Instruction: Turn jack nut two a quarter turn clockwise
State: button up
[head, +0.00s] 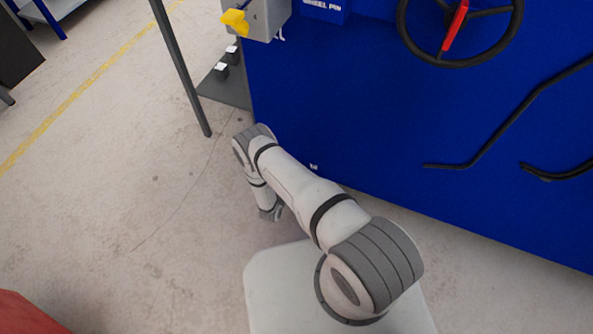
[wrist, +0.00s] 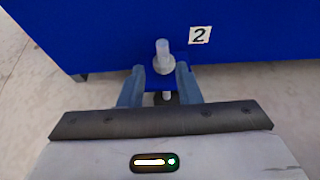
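Jack nut two (wrist: 163,66) is a pale grey nut on an upright light stud, on a small blue bracket at the foot of the blue machine. A white label with a black 2 (wrist: 200,35) is on the panel to its right. My gripper (wrist: 161,70) is open, its two blue-grey fingers reaching toward the nut with their tips on either side of it. I cannot tell whether either finger touches it. In the head view my gripper (head: 270,212) points down near the floor by the machine, partly hidden by my arm; the nut cannot be made out there.
The blue machine (head: 330,100) fills the right side, with a black handwheel with a red handle (head: 455,25) and black bent rails (head: 500,125). A grey post (head: 180,65) stands left of it.

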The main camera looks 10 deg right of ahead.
jog(key=shift+b+x, duration=0.35)
jog(key=shift+x, duration=1.8)
jog(key=shift+s+d+r, duration=0.1)
jog(key=shift+d, duration=0.1)
jog(key=shift+c, duration=0.5)
